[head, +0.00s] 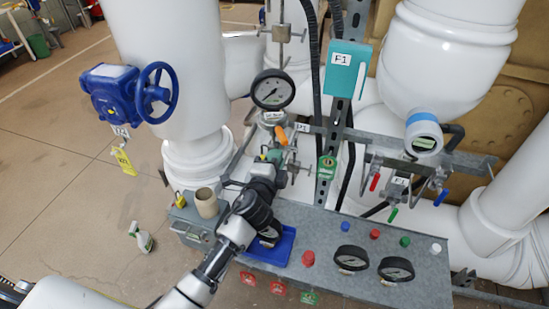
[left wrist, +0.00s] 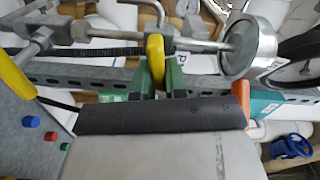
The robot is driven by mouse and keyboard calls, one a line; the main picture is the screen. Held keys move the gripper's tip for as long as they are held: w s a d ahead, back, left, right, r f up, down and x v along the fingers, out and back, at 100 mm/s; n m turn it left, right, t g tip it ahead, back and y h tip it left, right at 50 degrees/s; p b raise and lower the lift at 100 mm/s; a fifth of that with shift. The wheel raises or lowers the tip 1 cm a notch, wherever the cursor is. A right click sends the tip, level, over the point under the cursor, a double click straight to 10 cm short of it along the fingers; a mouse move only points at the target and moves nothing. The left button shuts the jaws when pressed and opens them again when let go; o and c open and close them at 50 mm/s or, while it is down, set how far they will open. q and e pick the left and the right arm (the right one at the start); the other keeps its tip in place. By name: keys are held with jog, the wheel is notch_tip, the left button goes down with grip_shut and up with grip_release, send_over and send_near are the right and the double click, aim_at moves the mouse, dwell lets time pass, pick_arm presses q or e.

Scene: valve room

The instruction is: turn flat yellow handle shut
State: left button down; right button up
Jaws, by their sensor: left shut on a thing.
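The flat yellow handle (left wrist: 155,62) stands between the two green fingers of my left gripper (left wrist: 160,76) in the left wrist view, in front of the metal pipework. The gripper is shut on it. In the head view my left gripper (head: 275,158) is at the pipework below the round gauge (head: 272,90), and the arm and gripper hide most of the handle there. An orange handle (head: 281,135) shows just above the gripper; its orange end also shows in the left wrist view (left wrist: 240,103). My right gripper is not in view.
A grey panel (head: 430,262) with gauges and coloured knobs lies below right of the gripper. A blue tray (head: 284,250) sits beside my forearm. A blue handwheel valve (head: 155,92) is at left. Perforated rails and black cables run close behind the gripper.

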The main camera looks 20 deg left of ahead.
pick_arm(q)
jog(key=shift+f+m, duration=0.25)
jog(key=shift+m, duration=0.85)
jog(key=c, duration=1.2)
grip_release()
jog(key=shift+o, duration=0.2)
jog(key=s+b, duration=0.2)
jog(key=s, duration=0.9)
jog(key=shift+a, duration=0.15)
